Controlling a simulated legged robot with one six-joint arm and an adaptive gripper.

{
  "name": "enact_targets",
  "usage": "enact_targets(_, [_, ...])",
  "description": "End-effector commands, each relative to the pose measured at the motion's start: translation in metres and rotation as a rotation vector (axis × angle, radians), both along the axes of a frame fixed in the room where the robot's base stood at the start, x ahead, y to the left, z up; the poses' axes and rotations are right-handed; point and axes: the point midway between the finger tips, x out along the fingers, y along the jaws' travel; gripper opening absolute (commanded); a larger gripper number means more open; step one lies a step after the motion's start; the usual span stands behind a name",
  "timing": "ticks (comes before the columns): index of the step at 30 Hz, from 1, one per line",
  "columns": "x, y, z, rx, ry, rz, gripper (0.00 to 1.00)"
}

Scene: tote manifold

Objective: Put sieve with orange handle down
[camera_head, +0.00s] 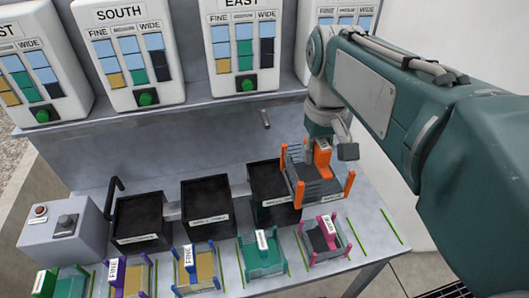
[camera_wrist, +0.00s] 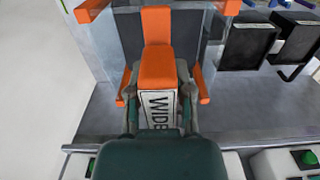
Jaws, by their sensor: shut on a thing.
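The sieve with the orange handle (camera_head: 306,184) hangs in the air above the front right of the grey bench in the head view. It has orange corner posts and a dark slatted body. My gripper (camera_head: 318,150) is shut on its orange handle. In the wrist view the handle (camera_wrist: 158,66) stands between the fingers of my gripper (camera_wrist: 157,92), with a white label reading WIDE. The sieve hides part of the rightmost black bin. Whether its feet touch anything cannot be told.
Other sieves stand in a row along the bench front: teal (camera_head: 262,254), magenta-handled (camera_head: 324,240), blue-handled (camera_head: 196,268) and purple-handled (camera_head: 130,277). Black bins (camera_head: 208,208) stand behind them. Green lines mark the bench (camera_head: 372,240); its right front end looks free. A grey control box (camera_head: 62,228) stands left.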

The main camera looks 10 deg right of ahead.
Motion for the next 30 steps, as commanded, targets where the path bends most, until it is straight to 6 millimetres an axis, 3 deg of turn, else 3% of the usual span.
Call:
enact_targets(5, [0.02,0.007,-0.01,0.001,0.004,0.004,0.0])
enact_targets(15, [0.09,0.027,-0.043,0.0,0.004,0.002,0.0])
enact_targets(21, [0.115,0.035,-0.077,0.0,0.003,0.001,0.0])
enact_targets(30, [0.134,0.041,-0.105,0.0,0.003,0.0,0.0])
